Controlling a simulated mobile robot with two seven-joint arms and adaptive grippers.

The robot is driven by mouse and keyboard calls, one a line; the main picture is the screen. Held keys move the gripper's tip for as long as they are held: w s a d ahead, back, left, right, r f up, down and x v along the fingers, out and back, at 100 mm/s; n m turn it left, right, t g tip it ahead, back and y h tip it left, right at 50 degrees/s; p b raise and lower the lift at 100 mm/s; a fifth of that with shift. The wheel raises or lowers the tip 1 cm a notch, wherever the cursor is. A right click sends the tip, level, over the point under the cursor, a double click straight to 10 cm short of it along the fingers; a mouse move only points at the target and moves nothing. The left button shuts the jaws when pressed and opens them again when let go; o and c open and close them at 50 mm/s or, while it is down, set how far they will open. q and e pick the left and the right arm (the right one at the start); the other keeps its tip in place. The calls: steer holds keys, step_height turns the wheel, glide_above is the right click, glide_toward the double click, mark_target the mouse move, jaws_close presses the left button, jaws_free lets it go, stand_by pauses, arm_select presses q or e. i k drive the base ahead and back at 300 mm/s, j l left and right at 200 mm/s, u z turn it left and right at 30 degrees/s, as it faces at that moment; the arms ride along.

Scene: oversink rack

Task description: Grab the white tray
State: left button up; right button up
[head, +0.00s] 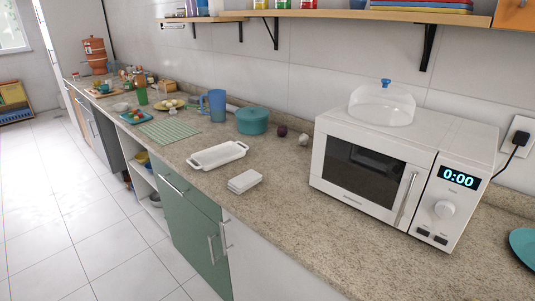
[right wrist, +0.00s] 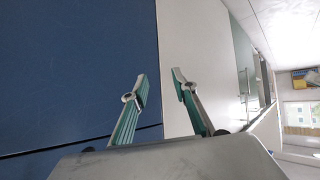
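The white tray (head: 218,155) is a shallow rectangular dish with handles at its ends. It lies on the speckled countertop near the front edge, in the middle of the head view. A small white lidded box or stack (head: 245,181) lies just to its right, apart from it. My right gripper (right wrist: 161,82) shows in the right wrist view with its two fingers spread and nothing between them. It faces blue and white cabinet fronts, and the tray is not in that view. My left gripper is not in view.
A white microwave (head: 360,165) with a clear dome (head: 382,104) on top stands to the right. Behind the tray are a teal pot (head: 252,121) and a blue pitcher (head: 213,105). A green striped mat (head: 169,131) lies to the left. Shelves hang above; the floor (head: 95,235) in front is clear.

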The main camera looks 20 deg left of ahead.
mark_target(208, 159)
steer(key=i+j+z, duration=0.1)
steer(key=j+z, duration=0.45)
steer(key=i+j+z, duration=0.1)
steer(key=j, duration=0.95)
steer(key=j+z, duration=0.1)
steer(key=j, duration=0.9)
steer(key=j+z, duration=0.15)
steer(key=j, duration=0.3)
steer(key=k+j+z, duration=0.15)
steer(key=j, duration=0.3)
